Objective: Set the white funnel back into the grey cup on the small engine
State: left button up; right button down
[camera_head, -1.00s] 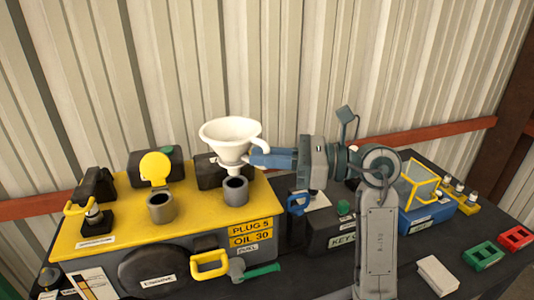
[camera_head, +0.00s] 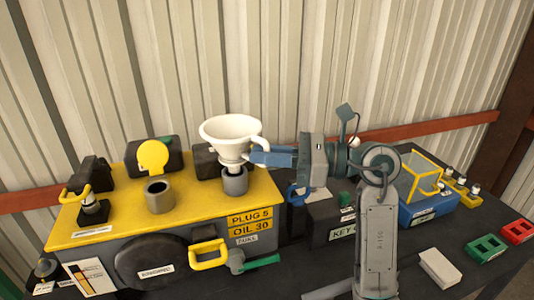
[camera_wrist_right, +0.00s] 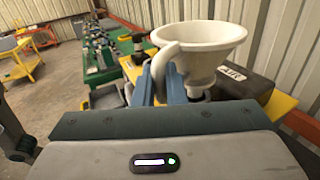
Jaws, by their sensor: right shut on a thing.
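The white funnel (camera_head: 231,128) is upright with its cone opening upward. My right gripper (camera_head: 260,158) is shut on its handle from the right. The funnel's lower end is at the mouth of the right grey cup (camera_head: 236,186) on the yellow-topped small engine (camera_head: 196,203). I cannot tell how far the spout is inside the cup. In the right wrist view the funnel (camera_wrist_right: 200,42) stands just beyond the blue fingers (camera_wrist_right: 160,82), and the cup is mostly hidden. My left gripper is not in view.
A second grey cup (camera_head: 160,197) stands left, with a raised yellow lid (camera_head: 153,157) behind it. A yellow handle (camera_head: 209,254) and a green-handled tool (camera_head: 255,263) are at the engine's front. A blue box with yellow frame (camera_head: 428,211) is right. The corrugated wall stands close behind.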

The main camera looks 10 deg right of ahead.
jog(key=shift+f+b, duration=1.2)
jog(key=shift+f, duration=0.25)
jog(key=shift+f, duration=0.1)
jog(key=c, duration=1.4)
grip_release()
jog(key=b+v, duration=0.4)
jog(key=v, duration=0.7)
